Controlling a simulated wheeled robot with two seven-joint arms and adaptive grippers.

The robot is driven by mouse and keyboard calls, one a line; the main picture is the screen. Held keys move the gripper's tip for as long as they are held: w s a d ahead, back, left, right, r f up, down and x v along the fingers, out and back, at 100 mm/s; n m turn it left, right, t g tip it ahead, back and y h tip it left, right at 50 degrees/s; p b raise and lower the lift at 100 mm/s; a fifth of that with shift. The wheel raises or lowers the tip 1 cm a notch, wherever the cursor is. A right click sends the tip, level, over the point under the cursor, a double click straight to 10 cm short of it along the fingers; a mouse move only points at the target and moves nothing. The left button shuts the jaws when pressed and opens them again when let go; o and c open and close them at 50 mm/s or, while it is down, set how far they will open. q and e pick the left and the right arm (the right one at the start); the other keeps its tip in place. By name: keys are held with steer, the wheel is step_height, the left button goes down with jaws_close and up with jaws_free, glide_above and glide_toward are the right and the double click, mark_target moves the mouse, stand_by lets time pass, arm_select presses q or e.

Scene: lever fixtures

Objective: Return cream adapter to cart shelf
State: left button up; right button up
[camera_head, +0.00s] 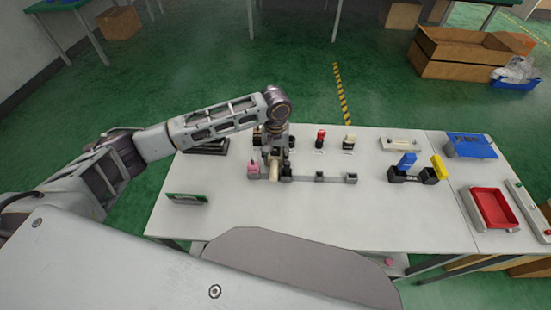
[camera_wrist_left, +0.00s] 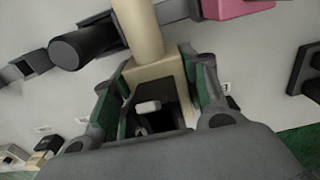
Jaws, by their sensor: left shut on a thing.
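My left gripper (camera_head: 274,150) points down over the white table (camera_head: 390,215) and is shut on the cream adapter (camera_head: 274,171). In the left wrist view the fingers (camera_wrist_left: 155,95) close on both sides of the adapter's square base (camera_wrist_left: 155,68), with its round cream post (camera_wrist_left: 138,25) beyond. The adapter is at the grey rail fixture (camera_head: 335,178), near a pink block (camera_head: 253,170); I cannot tell whether it touches the rail. A small part of a lower shelf (camera_head: 398,270) shows below the table's front edge; the rest is hidden. My right gripper is not in view.
Behind the rail stand a red-topped piece (camera_head: 320,138) and a cream-topped piece (camera_head: 349,141). A black holder (camera_head: 413,177) with blue and yellow parts, a red tray (camera_head: 492,208) and a blue tray (camera_head: 470,146) are to the right. The table's front middle is clear.

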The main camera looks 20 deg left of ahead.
arm_select(q)
steer(key=shift+f, duration=0.9)
steer(key=o, duration=0.7)
steer(key=shift+f, duration=0.1)
steer(key=shift+o, duration=2.3)
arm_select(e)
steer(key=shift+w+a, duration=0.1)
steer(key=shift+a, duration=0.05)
